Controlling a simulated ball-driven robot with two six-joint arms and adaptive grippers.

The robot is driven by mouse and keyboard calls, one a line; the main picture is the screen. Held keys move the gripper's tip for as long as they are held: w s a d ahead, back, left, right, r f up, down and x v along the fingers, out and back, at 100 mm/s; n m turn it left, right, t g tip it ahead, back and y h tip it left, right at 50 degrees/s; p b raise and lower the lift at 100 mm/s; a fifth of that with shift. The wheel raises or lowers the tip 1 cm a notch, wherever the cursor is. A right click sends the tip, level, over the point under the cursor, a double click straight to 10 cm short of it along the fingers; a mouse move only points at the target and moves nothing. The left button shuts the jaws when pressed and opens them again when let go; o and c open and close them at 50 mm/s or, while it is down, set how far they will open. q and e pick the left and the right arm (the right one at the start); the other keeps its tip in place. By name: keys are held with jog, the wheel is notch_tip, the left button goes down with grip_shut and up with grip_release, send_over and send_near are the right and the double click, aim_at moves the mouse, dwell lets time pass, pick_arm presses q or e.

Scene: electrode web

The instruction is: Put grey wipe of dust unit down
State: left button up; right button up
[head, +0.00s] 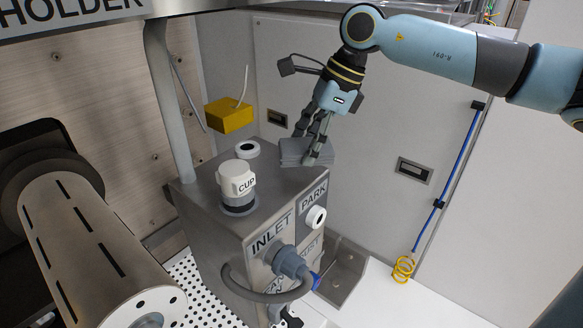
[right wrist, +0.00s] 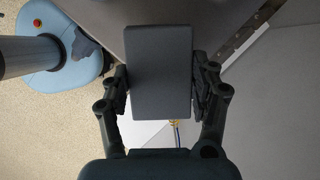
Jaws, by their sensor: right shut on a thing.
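The grey wipe (head: 296,152) is a flat grey block at the right rear of the top of the dust unit (head: 290,192). My right gripper (head: 311,150) comes down on it from above and is shut on it. In the right wrist view the wipe (right wrist: 159,72) lies between the two fingers of my right gripper (right wrist: 160,88), one on each side. Whether its underside touches the unit's top cannot be told. My left gripper is in neither view.
A white cup (head: 237,178) marked CUP and a white ring (head: 247,149) stand on the unit's top. A yellow block (head: 229,115) is behind them. A grey post (head: 168,100) rises at the left. A large roller (head: 90,245) fills the lower left.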

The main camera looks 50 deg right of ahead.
aim_at(291, 146)
jog(key=shift+w+a, duration=1)
jog(key=shift+a, duration=0.15)
jog(key=shift+f, duration=1.7)
jog(key=shift+b, duration=0.3)
jog(key=o, duration=0.5)
jog(key=shift+f, duration=0.15)
jog(key=o, duration=0.5)
